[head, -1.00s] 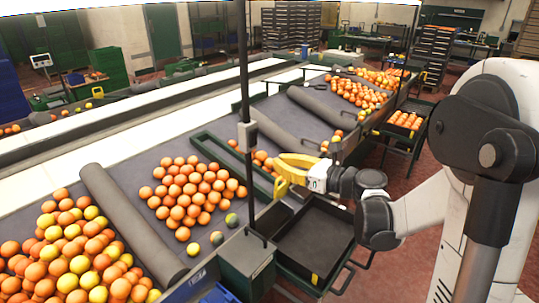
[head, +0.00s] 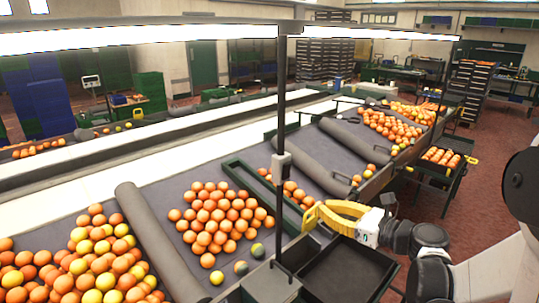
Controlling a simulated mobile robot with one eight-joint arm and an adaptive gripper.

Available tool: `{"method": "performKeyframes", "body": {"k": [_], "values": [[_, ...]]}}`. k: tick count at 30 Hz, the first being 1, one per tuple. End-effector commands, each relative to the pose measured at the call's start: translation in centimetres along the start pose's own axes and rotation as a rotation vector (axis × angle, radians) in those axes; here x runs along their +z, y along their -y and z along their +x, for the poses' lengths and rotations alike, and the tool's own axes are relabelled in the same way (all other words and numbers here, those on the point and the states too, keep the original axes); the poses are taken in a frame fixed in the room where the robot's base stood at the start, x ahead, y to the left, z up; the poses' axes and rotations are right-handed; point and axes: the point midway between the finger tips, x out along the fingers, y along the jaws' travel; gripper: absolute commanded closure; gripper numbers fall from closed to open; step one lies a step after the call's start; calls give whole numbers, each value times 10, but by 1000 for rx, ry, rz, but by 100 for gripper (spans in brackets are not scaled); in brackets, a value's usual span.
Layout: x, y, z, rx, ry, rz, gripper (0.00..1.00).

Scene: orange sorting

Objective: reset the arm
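My gripper (head: 312,216) has yellow fingers and a white body. It hangs over the near edge of the sorting table, just right of the dark vertical post and above the black tray (head: 349,270). The fingers point left and look spread, with a gap between them. I see no fruit between them. My arm runs from the gripper to the lower right, partly out of the picture.
A dark post (head: 281,150) stands left of my gripper. A grey roller (head: 160,242) divides the table. Open red floor (head: 470,220) lies at right.

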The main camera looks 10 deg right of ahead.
Motion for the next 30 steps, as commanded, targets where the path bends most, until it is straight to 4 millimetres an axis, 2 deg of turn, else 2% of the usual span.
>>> {"method": "performKeyframes", "body": {"k": [4,8,11,15,18,22,25,30], "values": [[-14,-37,7,51,-140,-273,100],[-36,-84,0,164,-324,-695,100],[-55,-115,-17,286,-448,-1048,100],[-82,-148,-53,506,-584,-1547,100],[-97,-161,-81,679,-650,-1877,100],[-110,-168,-111,882,-699,-2208,100],[-115,-170,-125,991,-716,-2364,100],[-116,-169,-134,1062,-726,-2459,100]]}}
